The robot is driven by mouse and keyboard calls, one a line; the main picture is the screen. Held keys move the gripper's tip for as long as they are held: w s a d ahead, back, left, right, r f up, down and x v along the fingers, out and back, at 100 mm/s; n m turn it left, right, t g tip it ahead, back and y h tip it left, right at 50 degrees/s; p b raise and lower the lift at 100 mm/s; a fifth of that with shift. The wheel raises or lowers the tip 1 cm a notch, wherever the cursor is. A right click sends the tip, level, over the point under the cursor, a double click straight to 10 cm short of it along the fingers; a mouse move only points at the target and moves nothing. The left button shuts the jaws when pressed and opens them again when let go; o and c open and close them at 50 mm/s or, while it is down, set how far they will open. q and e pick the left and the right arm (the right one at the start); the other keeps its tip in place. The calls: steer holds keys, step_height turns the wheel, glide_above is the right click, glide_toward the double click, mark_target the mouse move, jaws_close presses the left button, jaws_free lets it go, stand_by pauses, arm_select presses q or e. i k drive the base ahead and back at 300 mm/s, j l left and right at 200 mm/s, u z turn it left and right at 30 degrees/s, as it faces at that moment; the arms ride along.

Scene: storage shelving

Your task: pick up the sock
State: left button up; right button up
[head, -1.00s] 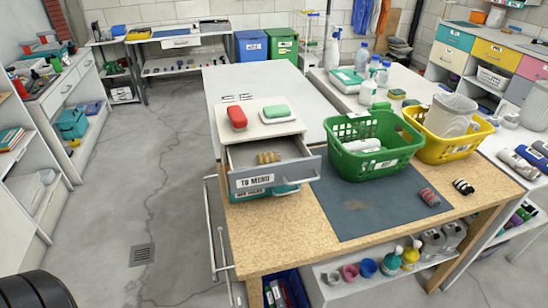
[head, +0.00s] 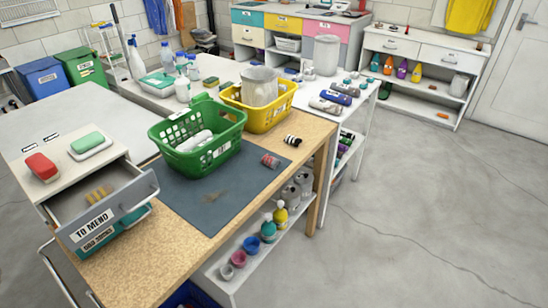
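Several small rolled, sock-like bundles are in view, and I cannot tell which one the task means. A grey and red bundle (head: 270,160) lies at the right edge of the dark mat (head: 215,190). A black and white striped bundle (head: 293,140) lies on the table just beyond it. A yellowish striped bundle (head: 98,193) lies in the open drawer (head: 108,220) labelled "TO MEND". Neither of my grippers shows in the head view.
A green basket (head: 215,150) and a yellow basket (head: 268,118) stand on the wooden table (head: 160,255). A red soap-like block (head: 41,167) and a green one (head: 87,142) sit on the drawer unit. Floor at right (head: 430,220) is clear.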

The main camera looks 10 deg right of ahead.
mark_target(290, 139)
steer(key=u, duration=0.45)
steer(key=i+l+u, duration=0.1)
steer(key=l+u, duration=0.6)
steer(key=l, duration=0.15)
steer(key=l+u, duration=0.2)
steer(key=l, duration=0.75)
